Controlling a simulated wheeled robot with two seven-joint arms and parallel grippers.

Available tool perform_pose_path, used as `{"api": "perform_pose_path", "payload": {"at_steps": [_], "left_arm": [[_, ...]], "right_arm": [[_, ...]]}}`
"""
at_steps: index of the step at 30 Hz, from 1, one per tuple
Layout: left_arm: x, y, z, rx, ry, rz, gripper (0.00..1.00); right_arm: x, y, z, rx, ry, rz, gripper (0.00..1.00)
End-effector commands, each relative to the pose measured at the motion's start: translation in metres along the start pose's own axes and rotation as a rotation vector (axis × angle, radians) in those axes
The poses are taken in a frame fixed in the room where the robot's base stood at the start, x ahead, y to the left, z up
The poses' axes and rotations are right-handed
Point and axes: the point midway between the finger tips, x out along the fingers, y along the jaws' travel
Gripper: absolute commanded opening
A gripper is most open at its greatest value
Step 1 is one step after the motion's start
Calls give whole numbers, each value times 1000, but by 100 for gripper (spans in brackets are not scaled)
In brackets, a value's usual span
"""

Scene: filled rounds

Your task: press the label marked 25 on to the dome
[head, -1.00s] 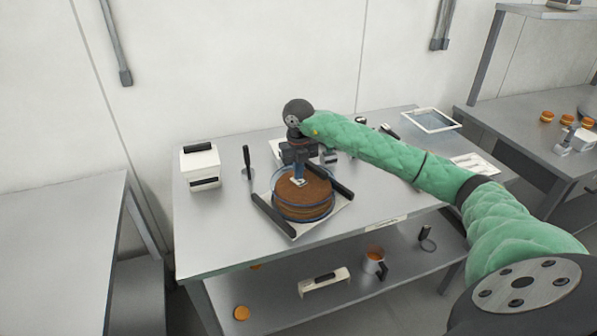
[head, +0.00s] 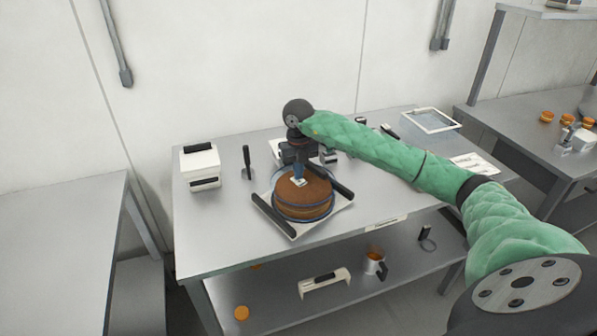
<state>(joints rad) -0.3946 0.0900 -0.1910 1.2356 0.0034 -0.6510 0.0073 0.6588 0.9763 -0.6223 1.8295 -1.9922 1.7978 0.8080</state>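The dome is a brown rounded cake-like top (head: 306,199) inside a blue-rimmed ring, on a white tray (head: 291,231) with two dark handles. My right gripper (head: 298,175) points down over the dome from the back, its arm coming in from the right. A small white label (head: 298,182) lies at the fingertips, on or just above the dome's upper surface. Its number is too small to read. The fingers look close together at the label, but whether they grip it cannot be made out. My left gripper is not in view.
A white box with a dark handle (head: 200,167) stands at the table's left, with a dark-handled tool (head: 247,160) beside it. The lower shelf holds a mug (head: 373,263) and a white handled piece (head: 324,283). The table's front left is clear.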

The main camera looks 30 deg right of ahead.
Motion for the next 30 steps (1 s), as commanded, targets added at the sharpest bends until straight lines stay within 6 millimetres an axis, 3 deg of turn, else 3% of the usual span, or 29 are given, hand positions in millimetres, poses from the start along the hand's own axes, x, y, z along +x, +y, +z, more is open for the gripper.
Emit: {"api": "perform_pose_path", "payload": {"at_steps": [30], "left_arm": [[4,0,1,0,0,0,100]], "right_arm": [[6,0,0,0,0,0,0]]}}
